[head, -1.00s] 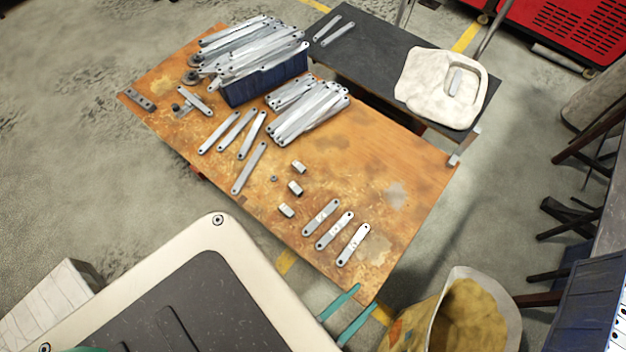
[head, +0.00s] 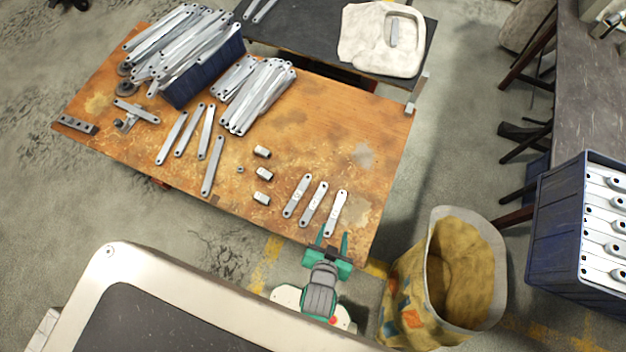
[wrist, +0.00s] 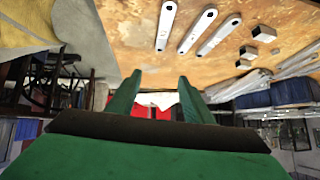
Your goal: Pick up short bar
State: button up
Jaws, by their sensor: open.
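Three short bars lie side by side near the front right corner of the wooden table: a left one (head: 297,196), a middle one (head: 313,205) and a right one (head: 335,213). They are flat grey metal with rounded ends and holes. They also show in the wrist view, as a left bar (wrist: 165,26), a middle bar (wrist: 197,31) and a right bar (wrist: 219,36). My gripper (head: 332,241) has green fingers, open and empty, by the table's front edge just short of the bars. In the wrist view my gripper (wrist: 158,90) points across the tabletop.
The wooden table (head: 355,120) also holds small metal blocks (head: 263,174), longer bars (head: 212,165), stacked bars and a blue bin (head: 205,80). A sack (head: 405,290) stands right of my gripper. A dark table (head: 310,35) carries a pale moulded tray (head: 365,50).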

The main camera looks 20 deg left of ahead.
jog(key=w+a+f+g, duration=0.3)
jog(key=w+f+g, duration=0.1)
jog(key=w+f, duration=0.35)
jog(key=m+g+h, duration=0.1)
jog(key=g, duration=0.5)
send_over(314, 203)
jog(key=f, duration=0.3)
jog(key=shift+s+d+f, duration=0.2)
jog(key=shift+d+f, duration=0.1)
jog(key=shift+f, duration=0.1)
jog(key=shift+w+a+f, duration=0.1)
jog(key=shift+a+f, duration=0.05)
jog(key=shift+f, duration=1.35)
jog(key=shift+a+f, duration=0.1)
jog(key=shift+f, duration=1.35)
grip_shut()
